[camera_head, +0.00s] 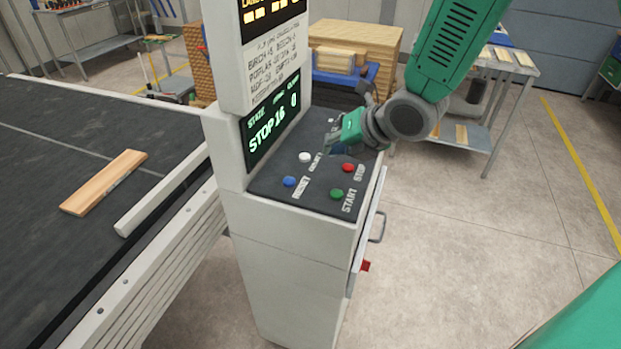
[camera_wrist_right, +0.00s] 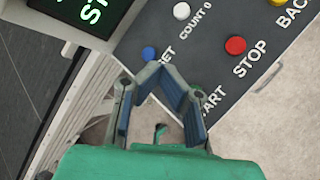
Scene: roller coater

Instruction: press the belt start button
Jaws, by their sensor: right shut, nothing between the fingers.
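The green start button (camera_head: 337,193) sits on the dark sloped control panel (camera_head: 265,182), beside the label START. My right gripper (camera_head: 333,143) is over the far part of the panel in the head view, past the red button from the start button. In the right wrist view my right gripper (camera_wrist_right: 162,72) is shut and empty, its fingertips meeting. Whether the fingertips touch the panel is unclear. My left gripper is not in view.
A red STOP button (camera_head: 348,167), a blue reset button (camera_head: 289,181) and a white count button (camera_head: 305,157) are close by. The screen (camera_head: 272,124) reads STOP 16. A conveyor (camera_head: 60,150) carrying a wooden board (camera_head: 104,182) lies left.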

